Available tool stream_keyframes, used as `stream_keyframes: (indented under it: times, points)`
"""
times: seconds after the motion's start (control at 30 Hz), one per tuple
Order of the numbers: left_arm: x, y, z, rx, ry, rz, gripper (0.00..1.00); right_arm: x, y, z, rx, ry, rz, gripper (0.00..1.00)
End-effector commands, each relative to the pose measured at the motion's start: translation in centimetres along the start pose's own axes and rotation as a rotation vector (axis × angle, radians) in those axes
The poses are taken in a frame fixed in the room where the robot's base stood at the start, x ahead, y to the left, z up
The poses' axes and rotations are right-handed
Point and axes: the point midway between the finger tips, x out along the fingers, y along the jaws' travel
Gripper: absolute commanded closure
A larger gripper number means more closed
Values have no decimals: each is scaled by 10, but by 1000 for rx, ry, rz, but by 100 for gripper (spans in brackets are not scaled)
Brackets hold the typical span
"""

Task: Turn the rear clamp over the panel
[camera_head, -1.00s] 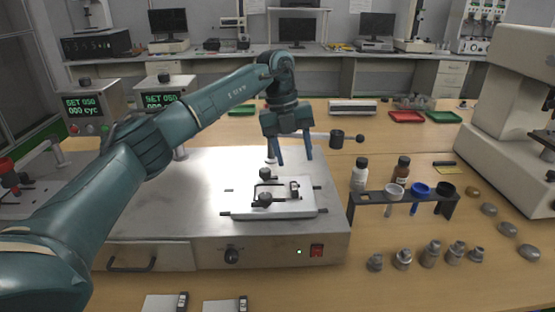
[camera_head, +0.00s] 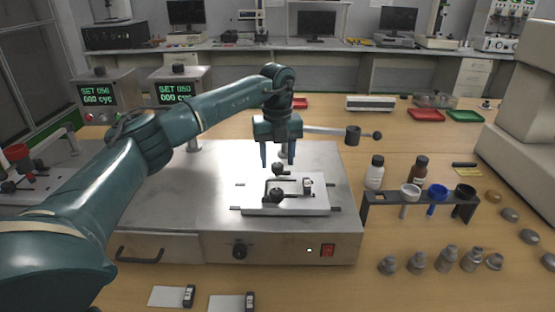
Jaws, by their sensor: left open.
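The white panel (camera_head: 300,205) lies on a small plate on top of the metal test machine (camera_head: 215,215). A dark clamp frame with two round black knobs sits on it. The rear clamp (camera_head: 278,169) is at the panel's back edge, and the front clamp (camera_head: 277,195) is nearer the panel's front. My left gripper (camera_head: 278,163) points down just above and behind the rear clamp. Its two fingers are apart, with nothing seen between them. Whether a finger touches the knob cannot be told. My right gripper is out of view.
A weighted lever arm (camera_head: 353,135) sticks out to the right behind the gripper. A rack with cups (camera_head: 420,200), two bottles (camera_head: 375,172) and several metal weights (camera_head: 446,258) stand right of the machine. Two control boxes (camera_head: 180,90) stand at the back left.

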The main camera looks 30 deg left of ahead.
Motion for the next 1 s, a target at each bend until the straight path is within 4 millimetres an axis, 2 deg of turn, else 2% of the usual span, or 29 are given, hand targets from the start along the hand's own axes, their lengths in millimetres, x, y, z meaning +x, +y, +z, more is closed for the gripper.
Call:
stream_keyframes:
  times: [0.13,0.43,0.9,1.0]
  points:
    - [9,0,0,1,0,0,50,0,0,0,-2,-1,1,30]
    - [11,0,0,1,0,0,50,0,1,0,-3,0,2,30]
    - [11,0,0,1,0,0,89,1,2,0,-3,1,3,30]
    - [11,0,0,1,0,0,94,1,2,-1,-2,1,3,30]
